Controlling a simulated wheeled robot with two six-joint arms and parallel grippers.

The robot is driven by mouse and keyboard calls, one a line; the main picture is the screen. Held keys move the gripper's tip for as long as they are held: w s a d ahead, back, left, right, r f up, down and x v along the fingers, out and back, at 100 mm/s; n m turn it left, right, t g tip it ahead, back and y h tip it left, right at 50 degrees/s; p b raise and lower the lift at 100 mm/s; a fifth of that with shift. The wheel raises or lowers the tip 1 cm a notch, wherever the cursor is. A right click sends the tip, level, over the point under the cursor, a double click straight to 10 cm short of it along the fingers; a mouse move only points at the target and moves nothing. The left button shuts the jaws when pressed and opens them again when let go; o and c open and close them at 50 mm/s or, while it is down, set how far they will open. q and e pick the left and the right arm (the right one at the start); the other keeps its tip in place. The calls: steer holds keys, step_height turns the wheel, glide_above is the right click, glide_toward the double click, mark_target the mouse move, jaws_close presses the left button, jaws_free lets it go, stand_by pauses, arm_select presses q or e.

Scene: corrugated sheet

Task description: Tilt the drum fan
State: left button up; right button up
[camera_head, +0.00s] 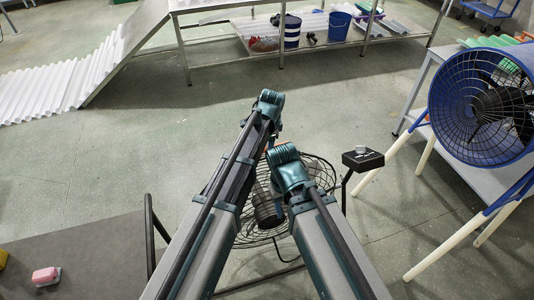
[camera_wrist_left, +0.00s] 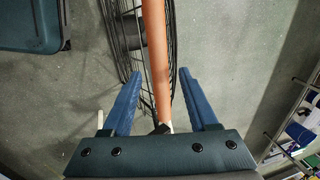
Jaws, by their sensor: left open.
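A fan with a round black wire cage (camera_head: 322,172) stands below and ahead of me, partly hidden behind my arms. In the left wrist view its wire cage (camera_wrist_left: 172,45) lies behind an orange bar (camera_wrist_left: 156,60). My left gripper (camera_wrist_left: 160,75) is open, its two blue fingers on either side of the orange bar, with visible gaps. I cannot tell whether the bar lies fully between the fingertips in depth. A larger blue drum-shaped fan (camera_head: 484,107) stands at the right on pale legs.
A black box with a grey knob (camera_head: 362,159) stands on a post just right of the caged fan. A dark tabletop (camera_head: 95,255) is at lower left, with a pink block (camera_head: 46,276). A metal shelf with buckets (camera_head: 292,32) is at the back. Open floor lies between.

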arm_select(q)
steer(key=shift+w+f+b, duration=0.15)
steer(key=shift+f+b, duration=0.2)
steer(key=shift+f, duration=0.4)
jaws_close()
stand_by(0.9)
